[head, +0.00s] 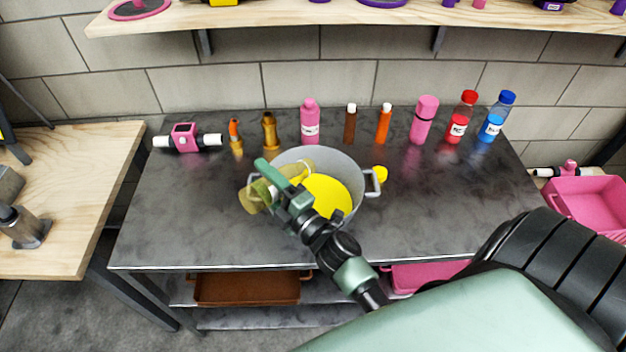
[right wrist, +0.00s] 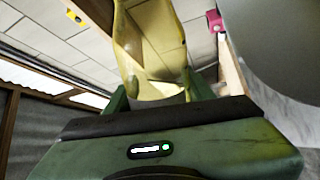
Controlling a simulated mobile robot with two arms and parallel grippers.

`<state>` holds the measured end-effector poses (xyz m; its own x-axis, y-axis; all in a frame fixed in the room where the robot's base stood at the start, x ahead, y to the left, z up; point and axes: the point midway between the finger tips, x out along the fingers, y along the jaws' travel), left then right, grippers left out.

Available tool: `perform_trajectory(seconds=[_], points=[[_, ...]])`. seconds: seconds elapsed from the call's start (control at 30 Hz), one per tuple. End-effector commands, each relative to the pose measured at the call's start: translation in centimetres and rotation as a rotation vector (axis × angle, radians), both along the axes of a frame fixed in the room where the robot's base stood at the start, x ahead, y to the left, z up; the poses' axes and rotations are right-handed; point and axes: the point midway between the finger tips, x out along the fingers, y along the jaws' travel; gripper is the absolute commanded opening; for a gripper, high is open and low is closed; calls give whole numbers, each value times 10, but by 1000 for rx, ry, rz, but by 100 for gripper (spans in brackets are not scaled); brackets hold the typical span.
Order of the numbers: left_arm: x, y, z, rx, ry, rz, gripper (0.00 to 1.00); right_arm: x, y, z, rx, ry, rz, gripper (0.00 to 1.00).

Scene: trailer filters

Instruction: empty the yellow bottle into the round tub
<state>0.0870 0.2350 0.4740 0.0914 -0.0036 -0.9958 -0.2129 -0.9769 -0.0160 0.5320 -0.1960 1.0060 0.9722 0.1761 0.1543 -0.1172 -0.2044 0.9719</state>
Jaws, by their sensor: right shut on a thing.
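The round tub (head: 345,162) is grey with two side handles and stands in the middle of the dark table. Yellow liquid (head: 328,193) covers its bottom. My right gripper (head: 283,186) is shut on the yellow bottle (head: 256,197), above the tub's left side. The bottle is see-through yellow and tipped over, with one end beyond the tub's left rim and the other over the tub. The gripper hides its middle. In the right wrist view the bottle (right wrist: 155,45) rises between the fingers (right wrist: 160,98) and looks mostly clear. My left gripper is out of view.
A yellow cap (head: 380,173) lies right of the tub. Behind stand a pink bottle (head: 310,122), a pink flask (head: 424,119), red (head: 461,118) and blue (head: 495,118) bottles, and several smaller items. A pink valve (head: 186,138) lies back left. The table's front left is clear.

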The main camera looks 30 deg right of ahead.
Motion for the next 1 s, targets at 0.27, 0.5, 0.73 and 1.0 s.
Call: perform_trajectory(seconds=[0.27, 0.5, 0.73, 1.0], points=[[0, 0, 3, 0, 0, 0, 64, 0, -1, 1, 30, 5, 0, 0], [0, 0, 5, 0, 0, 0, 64, 1, -3, 1, 56, 12, 0, 0], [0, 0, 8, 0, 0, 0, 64, 1, -4, 2, 80, 17, 0, 0], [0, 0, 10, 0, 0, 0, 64, 1, -6, 2, 110, 22, -1, 0]])
